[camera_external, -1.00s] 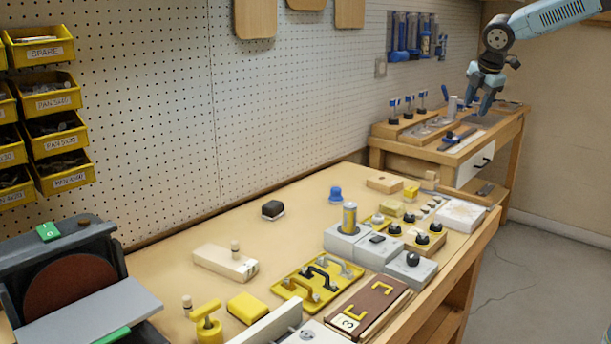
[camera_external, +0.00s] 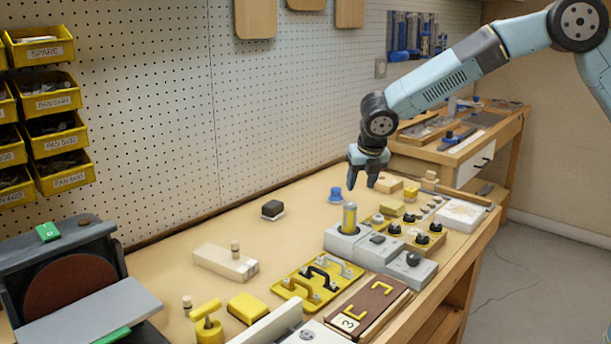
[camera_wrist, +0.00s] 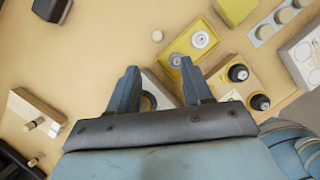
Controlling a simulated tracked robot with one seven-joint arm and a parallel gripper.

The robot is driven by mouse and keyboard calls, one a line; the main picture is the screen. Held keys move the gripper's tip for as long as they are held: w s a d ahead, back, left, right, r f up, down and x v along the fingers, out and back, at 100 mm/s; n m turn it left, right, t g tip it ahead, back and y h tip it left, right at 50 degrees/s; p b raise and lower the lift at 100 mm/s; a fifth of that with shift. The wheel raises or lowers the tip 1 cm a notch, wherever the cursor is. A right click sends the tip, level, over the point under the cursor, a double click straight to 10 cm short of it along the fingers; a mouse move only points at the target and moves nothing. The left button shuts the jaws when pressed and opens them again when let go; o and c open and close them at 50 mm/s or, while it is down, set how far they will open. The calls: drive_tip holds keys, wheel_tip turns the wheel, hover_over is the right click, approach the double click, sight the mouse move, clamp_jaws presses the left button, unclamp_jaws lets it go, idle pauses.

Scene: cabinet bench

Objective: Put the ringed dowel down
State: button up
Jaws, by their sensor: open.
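My gripper (camera_external: 362,180) is open and empty, held above the bench behind the yellow cylinder (camera_external: 349,217) in the grey block. In the wrist view, my gripper's two fingers (camera_wrist: 158,78) are spread with nothing between them. A short wooden dowel (camera_external: 235,247) stands upright in a pale wooden block (camera_external: 215,261) on the bench. Another small dowel (camera_external: 187,303) stands nearer the front left, with a dark band showing. Both are well apart from my gripper. Which one is the ringed dowel I cannot tell for sure.
A yellow tray (camera_external: 290,291) with handles and grey switch boxes (camera_external: 378,250) crowd the front. Bare bench lies left of the yellow cylinder.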

drive_tip(key=x, duration=0.8)
drive_tip(key=shift+w+f, duration=0.1)
drive_tip(key=shift+f, duration=0.1)
drive_tip(key=shift+a+x, duration=0.15)
drive_tip(key=shift+x, duration=1.15)
drive_tip(key=shift+a+x, duration=0.15)
drive_tip(key=shift+x, duration=1.2)
drive_tip(key=shift+w+r, duration=0.15)
clamp_jaws()
